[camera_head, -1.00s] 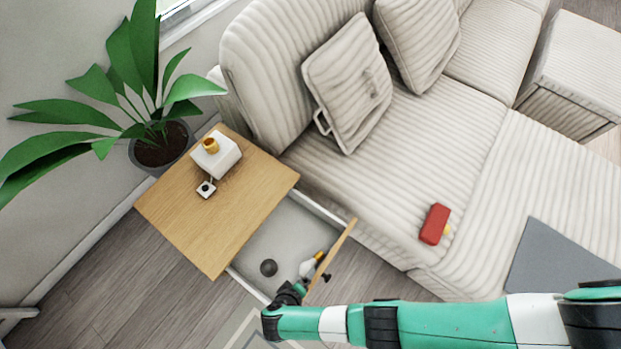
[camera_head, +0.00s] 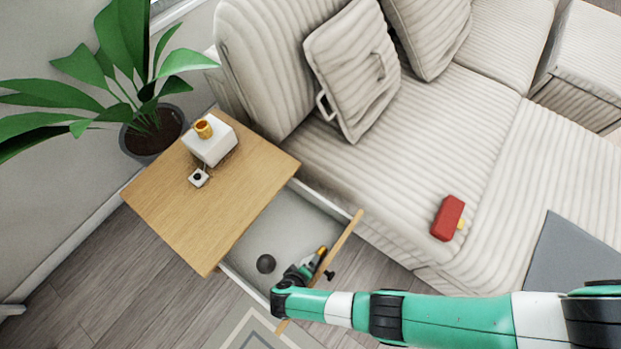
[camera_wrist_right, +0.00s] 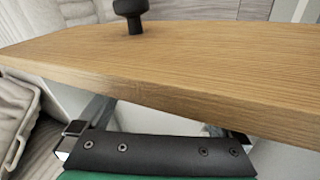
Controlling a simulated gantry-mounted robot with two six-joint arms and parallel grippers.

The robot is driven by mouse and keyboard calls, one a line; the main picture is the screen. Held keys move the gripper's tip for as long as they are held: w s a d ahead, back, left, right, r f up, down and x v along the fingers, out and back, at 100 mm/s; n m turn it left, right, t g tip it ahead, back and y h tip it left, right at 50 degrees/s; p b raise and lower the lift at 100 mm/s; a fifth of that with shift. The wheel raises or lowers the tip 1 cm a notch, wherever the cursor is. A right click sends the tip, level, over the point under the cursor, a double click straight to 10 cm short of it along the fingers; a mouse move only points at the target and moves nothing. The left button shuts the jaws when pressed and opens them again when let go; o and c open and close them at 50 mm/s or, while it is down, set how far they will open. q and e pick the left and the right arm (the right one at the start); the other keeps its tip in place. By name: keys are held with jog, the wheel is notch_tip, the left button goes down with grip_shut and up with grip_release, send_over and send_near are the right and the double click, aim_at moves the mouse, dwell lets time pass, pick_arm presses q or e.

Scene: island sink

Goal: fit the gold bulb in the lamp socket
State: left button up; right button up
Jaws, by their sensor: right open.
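The white block-shaped lamp base (camera_head: 209,146) stands on the wooden side table, with a gold socket (camera_head: 203,128) on its top. The gold bulb (camera_head: 321,251) lies in the open drawer near its front panel. Only its gold end shows past my right gripper. My right gripper (camera_head: 312,264) is open, low at the drawer beside the bulb; I see no firm hold. In the right wrist view its fingers (camera_wrist_right: 157,132) are spread apart below the drawer front's edge, and the bulb is hidden there. My left gripper is not in view.
The drawer (camera_head: 297,221) also holds a dark ball (camera_head: 266,263). Its wooden front panel (camera_head: 346,236), with a black knob (camera_wrist_right: 131,12), stands close to my right gripper. A sofa with a red object (camera_head: 447,218) is at right.

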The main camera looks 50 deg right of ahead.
jog(key=shift+d+f, duration=0.25)
jog(key=shift+f, duration=0.45)
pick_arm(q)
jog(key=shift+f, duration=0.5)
pick_arm(e)
jog(key=shift+r, duration=0.15)
jog(key=c, duration=1.5)
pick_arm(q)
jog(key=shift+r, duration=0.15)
pick_arm(e)
jog(key=shift+r, duration=0.1)
jog(key=shift+r+p, duration=0.25)
jog(key=shift+p, duration=0.15)
grip_shut()
pick_arm(q)
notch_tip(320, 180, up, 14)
jog(key=p, duration=1.3)
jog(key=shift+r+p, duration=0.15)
jog(key=shift+p, duration=0.25)
pick_arm(e)
notch_tip(320, 180, up, 18)
jog(key=shift+f, duration=0.25)
pick_arm(q)
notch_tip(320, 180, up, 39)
jog(key=p, duration=3.8)
jog(key=shift+p, duration=0.35)
pick_arm(e)
notch_tip(320, 180, up, 39)
jog(key=shift+f, duration=0.2)
